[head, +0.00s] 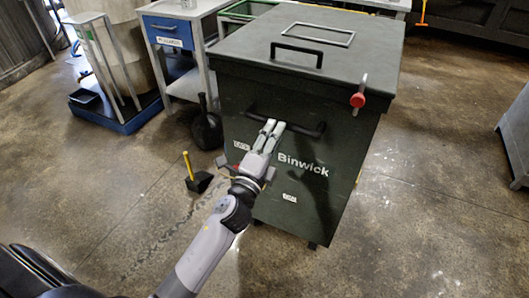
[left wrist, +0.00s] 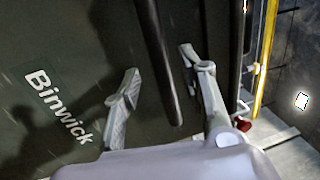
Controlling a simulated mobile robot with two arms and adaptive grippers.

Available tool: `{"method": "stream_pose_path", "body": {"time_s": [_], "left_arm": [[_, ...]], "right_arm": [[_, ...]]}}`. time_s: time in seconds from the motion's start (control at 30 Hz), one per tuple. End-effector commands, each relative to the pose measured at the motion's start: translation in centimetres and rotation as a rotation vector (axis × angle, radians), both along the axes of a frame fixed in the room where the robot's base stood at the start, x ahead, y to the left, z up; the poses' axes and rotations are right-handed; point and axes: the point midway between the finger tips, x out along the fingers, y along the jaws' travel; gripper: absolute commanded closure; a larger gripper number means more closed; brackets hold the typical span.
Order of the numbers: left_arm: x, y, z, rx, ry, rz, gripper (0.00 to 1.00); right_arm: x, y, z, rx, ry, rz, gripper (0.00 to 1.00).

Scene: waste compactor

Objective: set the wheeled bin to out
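The wheeled bin (head: 345,195) is a tall dark green box marked "Binwick", standing upright on the concrete floor in the head view. Its dark front handle (head: 309,131) is a horizontal bar below the lid. My left gripper (head: 271,124) is at the left part of this handle, fingers pointing at the bin front. In the left wrist view the handle (left wrist: 161,70) runs between the two spread fingers of my left gripper (left wrist: 157,66). The fingers are open, with a gap visible beside the bar. My right gripper is not in view.
A grey bench with a blue drawer (head: 168,32) stands left of the bin. A black container (head: 207,130) and a small dustpan with yellow handle (head: 198,182) are on the floor left. The floor in front is clear.

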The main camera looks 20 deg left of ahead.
Motion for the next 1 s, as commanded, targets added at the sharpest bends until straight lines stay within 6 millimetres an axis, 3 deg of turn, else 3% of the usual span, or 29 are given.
{"method": "stream_pose_path", "body": {"time_s": [0.2, 0.4, 1.0], "left_arm": [[-4.7, 0.2, -1.0, -0.004, 0.003, 0.001, 0.62], [-7.0, 0.3, -1.4, -0.003, 0.001, 0.001, 0.62], [-7.5, 0.3, -1.6, -0.004, 0.003, 0.001, 0.62]], "right_arm": [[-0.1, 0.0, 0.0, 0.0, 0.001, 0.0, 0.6], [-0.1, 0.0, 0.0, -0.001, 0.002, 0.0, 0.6], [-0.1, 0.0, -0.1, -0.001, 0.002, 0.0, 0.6]]}}
